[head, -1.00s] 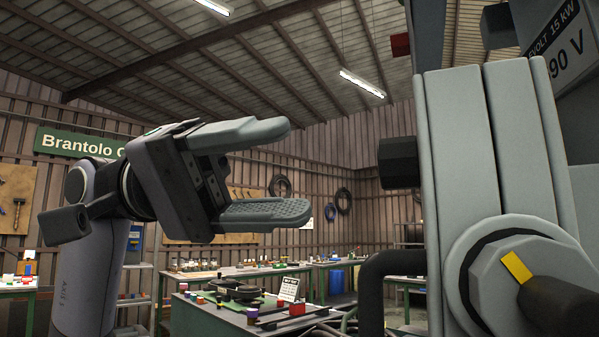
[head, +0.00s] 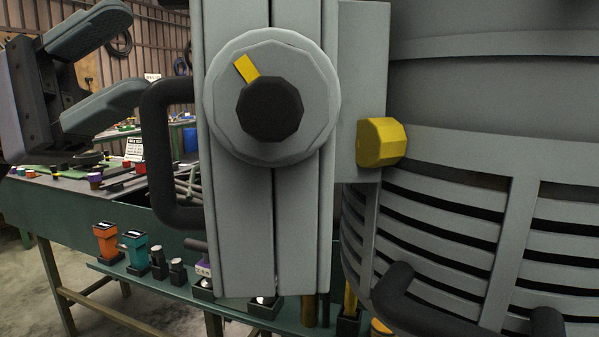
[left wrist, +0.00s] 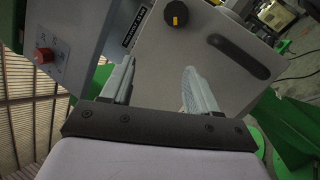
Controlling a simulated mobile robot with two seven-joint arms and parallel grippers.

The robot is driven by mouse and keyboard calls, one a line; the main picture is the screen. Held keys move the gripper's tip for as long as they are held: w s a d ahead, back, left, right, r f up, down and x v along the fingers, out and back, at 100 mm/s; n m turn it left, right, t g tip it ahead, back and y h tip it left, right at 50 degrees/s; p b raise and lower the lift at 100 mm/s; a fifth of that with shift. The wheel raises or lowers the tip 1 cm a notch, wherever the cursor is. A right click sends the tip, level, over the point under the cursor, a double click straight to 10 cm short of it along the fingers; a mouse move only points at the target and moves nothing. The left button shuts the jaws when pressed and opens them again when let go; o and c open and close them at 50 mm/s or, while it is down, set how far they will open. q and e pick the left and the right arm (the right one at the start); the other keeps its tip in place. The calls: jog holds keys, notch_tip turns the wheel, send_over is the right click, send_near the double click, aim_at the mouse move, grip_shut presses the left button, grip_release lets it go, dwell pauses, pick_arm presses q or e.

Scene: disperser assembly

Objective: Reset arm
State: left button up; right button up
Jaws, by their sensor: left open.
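My left gripper (head: 112,68) is at the upper left of the head view, its two grey fingers spread apart with nothing between them. In the left wrist view its fingers (left wrist: 152,88) are also apart and empty. Beyond them is a grey machine panel (left wrist: 185,50) with a black knob (left wrist: 175,14) bearing a yellow mark. I cannot tell the distance from the fingertips to that panel. My right gripper is not in view.
A large grey machine (head: 450,150) with a round dial (head: 225,115), a black handle (head: 160,150) and a yellow knob (head: 380,142) fills the middle and right. Behind it, a green bench (head: 90,205) carries small parts. Orange (head: 106,241) and teal (head: 136,249) items stand on its lower shelf.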

pick_arm(q)
jog(key=w+a+f+m+t+y+p, duration=0.2)
jog(key=w+f+m+t+y, duration=0.2)
jog(key=f+m+t, duration=0.45)
jog(key=w+a+f+m+t+y+p, duration=0.1)
jog(key=w+a+f+m+t+y, duration=0.1)
jog(key=w+f+m+t+y, duration=0.5)
jog(key=w+a+f+m+t+y+p, duration=0.1)
jog(key=w+f+m+t+y+p, duration=0.1)
jog(key=f+m+t, duration=0.85)
jog(key=s+a+f+n+g+y+p, duration=0.1)
jog(key=s+f+n+g+y, duration=0.25)
jog(key=f+n, duration=0.5)
jog(key=s+f+n+g+y+p, duration=0.1)
jog(key=s+f+n+g+y, duration=0.4)
jog(key=f, duration=0.7)
jog(key=s+d+f+n+g+h+p, duration=0.1)
jog(key=s+f+n+g, duration=0.4)
jog(key=s+f, duration=0.7)
jog(key=n, duration=0.2)
jog(key=shift+s+n+p, duration=0.15)
jog(key=shift+n+p, duration=0.15)
jog(key=shift+n, duration=0.05)
